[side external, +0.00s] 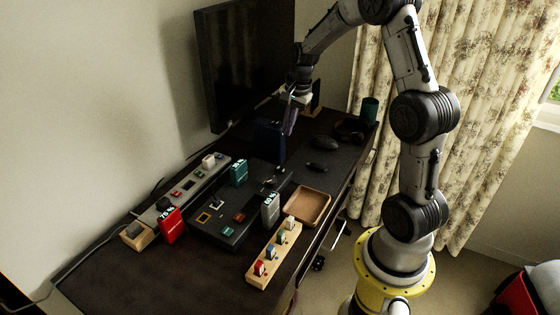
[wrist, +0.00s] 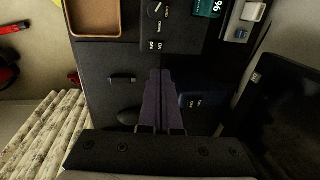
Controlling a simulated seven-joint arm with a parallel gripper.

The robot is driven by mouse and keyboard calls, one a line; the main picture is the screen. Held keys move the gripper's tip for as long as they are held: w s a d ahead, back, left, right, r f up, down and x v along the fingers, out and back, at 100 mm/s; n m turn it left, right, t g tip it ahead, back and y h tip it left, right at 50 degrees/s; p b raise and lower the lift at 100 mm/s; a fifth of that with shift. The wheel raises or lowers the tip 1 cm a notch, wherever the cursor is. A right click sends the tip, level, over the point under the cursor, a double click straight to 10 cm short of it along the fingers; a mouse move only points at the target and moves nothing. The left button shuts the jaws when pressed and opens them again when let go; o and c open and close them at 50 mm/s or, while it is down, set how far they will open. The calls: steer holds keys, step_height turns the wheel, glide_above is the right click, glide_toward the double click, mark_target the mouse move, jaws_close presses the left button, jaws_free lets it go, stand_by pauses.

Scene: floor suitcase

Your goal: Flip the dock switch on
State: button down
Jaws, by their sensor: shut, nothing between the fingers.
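The black dock (side external: 225,235) lies on the dark desk in the side view, with coloured blocks standing on it. My gripper (side external: 290,132) points down above the back part of the desk, beyond the dock's right end. In the wrist view its purple fingers (wrist: 159,75) are together and empty, apart from the dock.
A dark blue box (side external: 268,140) stands beside my gripper. A monitor (side external: 245,60) rises behind.

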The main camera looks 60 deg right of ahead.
mark_target(278, 168)
steer(key=w+f, duration=0.1)
steer(key=f, duration=0.8)
steer(key=w+f, duration=0.1)
steer(key=f, duration=0.3)
steer(key=shift+w+f, duration=0.35)
